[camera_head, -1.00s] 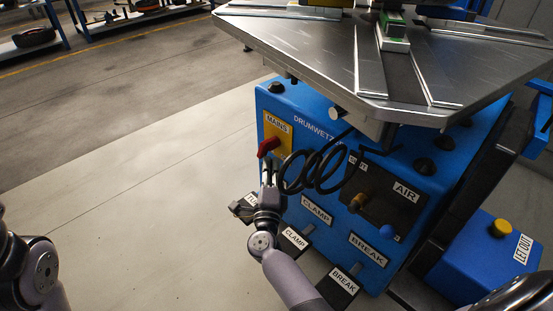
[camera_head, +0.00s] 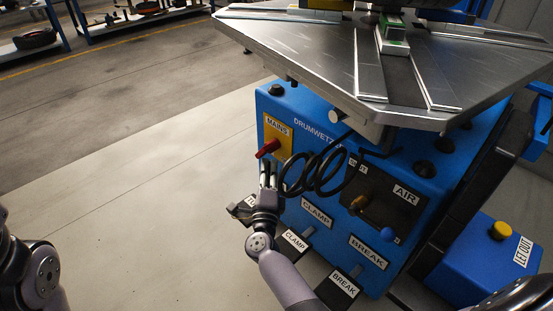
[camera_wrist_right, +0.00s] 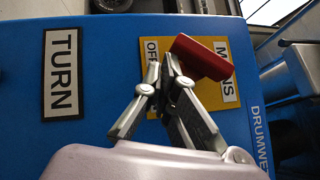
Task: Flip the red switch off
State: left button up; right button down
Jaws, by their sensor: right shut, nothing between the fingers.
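The red switch (camera_head: 268,148) is a lever on a yellow plate marked MAINS (camera_head: 278,128), on the left of the blue machine's front. In the right wrist view the red switch (camera_wrist_right: 201,58) lies slanted across the plate, one end close to the partly covered OFF label (camera_wrist_right: 151,49). My right gripper (camera_head: 268,176) is shut and empty, just below the switch in the head view. In the wrist view its fingertips (camera_wrist_right: 161,66) are beside the switch's end near OFF; I cannot tell whether they touch. My left gripper is out of view.
Black coiled cables (camera_head: 318,172) hang right beside my right gripper. The steel turntable (camera_head: 300,55) overhangs the panel. Pedals marked CLAMP (camera_head: 295,240) and BREAK (camera_head: 343,281) lie below. The floor to the left is clear.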

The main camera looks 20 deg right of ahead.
jog(key=shift+s+a, duration=0.1)
jog(key=v, duration=1.1)
jog(key=shift+s+a, duration=0.2)
jog(key=shift+s, duration=0.15)
